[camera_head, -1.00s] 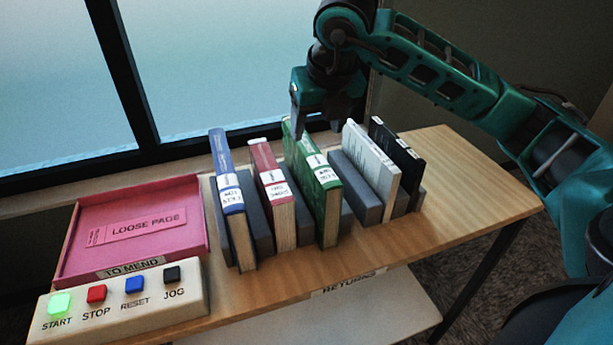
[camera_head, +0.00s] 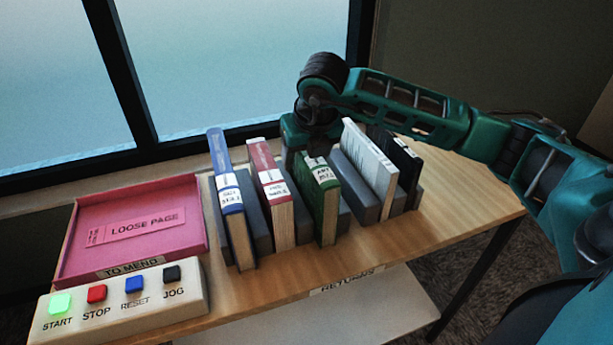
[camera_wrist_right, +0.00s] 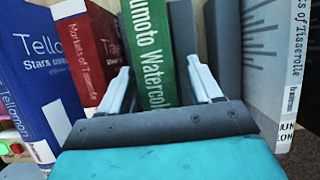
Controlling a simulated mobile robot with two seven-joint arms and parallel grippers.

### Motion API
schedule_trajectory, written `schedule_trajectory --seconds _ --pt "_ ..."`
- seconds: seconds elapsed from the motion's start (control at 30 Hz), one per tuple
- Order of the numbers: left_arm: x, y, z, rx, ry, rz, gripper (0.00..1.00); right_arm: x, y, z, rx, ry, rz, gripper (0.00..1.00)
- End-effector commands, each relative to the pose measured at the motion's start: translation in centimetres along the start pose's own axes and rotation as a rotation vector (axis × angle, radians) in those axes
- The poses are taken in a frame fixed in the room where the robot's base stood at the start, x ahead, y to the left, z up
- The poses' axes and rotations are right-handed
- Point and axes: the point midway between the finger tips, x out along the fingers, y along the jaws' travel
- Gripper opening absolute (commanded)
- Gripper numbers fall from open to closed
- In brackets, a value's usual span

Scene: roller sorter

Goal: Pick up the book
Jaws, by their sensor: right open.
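The green book (camera_head: 325,203) stands upright between grey dividers on the wooden shelf, its labelled spine on top in the head view. In the right wrist view the green book (camera_wrist_right: 150,52) rises between the two fingers of my right gripper (camera_wrist_right: 160,82). The gripper is open, with one finger to each side of the book; I cannot tell whether they touch it. In the head view the right gripper's fingertips are hidden behind the books. A blue book (camera_head: 232,200), a red book (camera_head: 272,195), a white book (camera_head: 369,160) and a black book (camera_head: 398,155) stand in the same row.
A grey divider (camera_wrist_right: 183,38) is close to the right finger. A pink tray (camera_head: 190,238) marked TO MEND and a button box (camera_head: 120,308) with a lit green START button are at left. The wooden top (camera_head: 455,205) is clear at right. A window is behind.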

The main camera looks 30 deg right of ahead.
Motion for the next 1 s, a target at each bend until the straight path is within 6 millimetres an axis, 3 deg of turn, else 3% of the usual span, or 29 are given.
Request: schedule_trajectory --seconds 0.07,0.67,1.0 --pt "0.01 -0.01 -0.01 0.000 0.000 0.000 0.00 -0.03 0.00 0.01 0.000 0.000 0.000 0.58" --pt "0.06 -0.07 -0.18 0.001 0.004 -0.001 0.00 -0.08 -0.03 0.03 0.001 0.000 0.000 0.01" --pt "0.08 -0.09 -0.24 0.001 0.005 -0.001 0.00 -0.10 -0.04 0.05 0.001 -0.001 0.000 0.00"
